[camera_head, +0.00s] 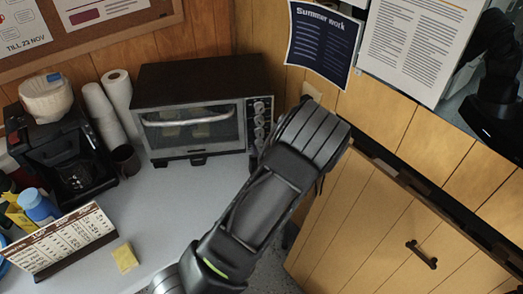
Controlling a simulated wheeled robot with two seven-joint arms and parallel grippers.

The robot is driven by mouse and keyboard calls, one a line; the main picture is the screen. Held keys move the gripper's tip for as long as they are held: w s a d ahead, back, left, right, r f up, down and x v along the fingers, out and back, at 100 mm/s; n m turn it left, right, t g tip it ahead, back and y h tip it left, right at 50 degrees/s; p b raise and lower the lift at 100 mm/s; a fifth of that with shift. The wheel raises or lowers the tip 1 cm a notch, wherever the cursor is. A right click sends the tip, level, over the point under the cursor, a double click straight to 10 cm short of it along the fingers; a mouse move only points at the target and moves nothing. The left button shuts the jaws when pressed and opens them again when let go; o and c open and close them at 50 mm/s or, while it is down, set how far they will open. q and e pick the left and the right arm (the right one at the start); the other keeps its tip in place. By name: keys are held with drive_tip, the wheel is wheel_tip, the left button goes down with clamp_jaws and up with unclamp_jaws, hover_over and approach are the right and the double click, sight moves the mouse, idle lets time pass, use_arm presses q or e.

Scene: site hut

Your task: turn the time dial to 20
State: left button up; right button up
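The toaster oven (192,112) stands at the back of the counter against the wood wall, door shut. Several round knobs run down the right side of its front, the upper one (259,107) in clear view. Their markings are too small to read, so I cannot tell which is the time dial or its setting. My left arm (262,205) reaches up from the bottom, and its wrist is just right of the knobs. Its fingers are hidden behind the arm, so I cannot tell whether they touch a knob. My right gripper is not in view.
A coffee maker (62,155), paper rolls (118,100) and a dark cup (126,159) stand left of the oven. The counter (180,215) before the oven is clear. A wooden door (400,235) stands right.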

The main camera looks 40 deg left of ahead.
use_arm(q)
clamp_jaws()
drive_tip(key=shift+m+g, duration=0.3)
drive_tip(key=shift+m, duration=0.3)
drive_tip(key=shift+o, duration=2.1)
unclamp_jaws()
drive_tip(key=shift+d, duration=0.1)
